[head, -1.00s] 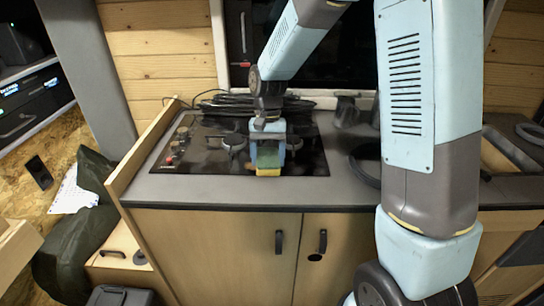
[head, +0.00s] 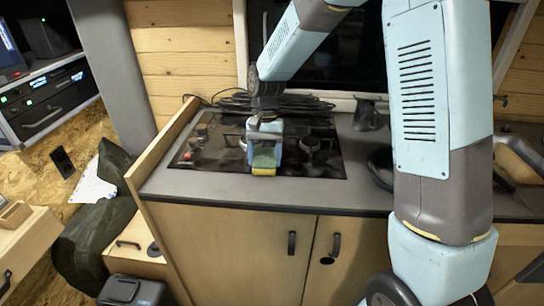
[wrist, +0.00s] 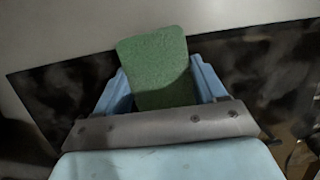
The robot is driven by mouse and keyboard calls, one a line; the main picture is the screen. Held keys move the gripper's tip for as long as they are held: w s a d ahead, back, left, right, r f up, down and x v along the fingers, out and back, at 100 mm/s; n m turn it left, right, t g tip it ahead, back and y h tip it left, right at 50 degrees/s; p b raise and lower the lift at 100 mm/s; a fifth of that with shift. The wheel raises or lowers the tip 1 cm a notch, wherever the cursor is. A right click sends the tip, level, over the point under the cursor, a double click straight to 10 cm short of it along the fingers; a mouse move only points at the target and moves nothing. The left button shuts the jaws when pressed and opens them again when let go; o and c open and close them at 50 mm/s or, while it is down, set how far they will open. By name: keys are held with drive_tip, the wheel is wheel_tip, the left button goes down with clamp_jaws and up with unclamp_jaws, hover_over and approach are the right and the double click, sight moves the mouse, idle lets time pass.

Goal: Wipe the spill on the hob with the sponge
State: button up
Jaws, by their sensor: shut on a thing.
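The sponge (head: 264,160), green on one face with a yellow edge, is held in my gripper (head: 265,148) over the front middle of the hob. The green face of the sponge also shows between the blue fingers in the wrist view (wrist: 160,68). The gripper is shut on the sponge. The hob (head: 325,168) is dark glass with burners and knobs at its left. Its dark surface shows blotches in the wrist view (wrist: 55,85), but I cannot tell spill from reflection. The sponge's underside is hidden, so I cannot tell whether it touches the glass.
A burner support (head: 310,146) stands right of the gripper. Coiled black cable (head: 290,102) lies behind the hob. A dark mug (head: 366,115) and a dark pan (head: 382,168) are to the right. A wooden side panel (head: 160,150) edges the counter at left.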

drive_tip(key=shift+a, duration=0.5)
drive_tip(key=shift+r, duration=3.05)
drive_tip(key=shift+r, duration=1.5)
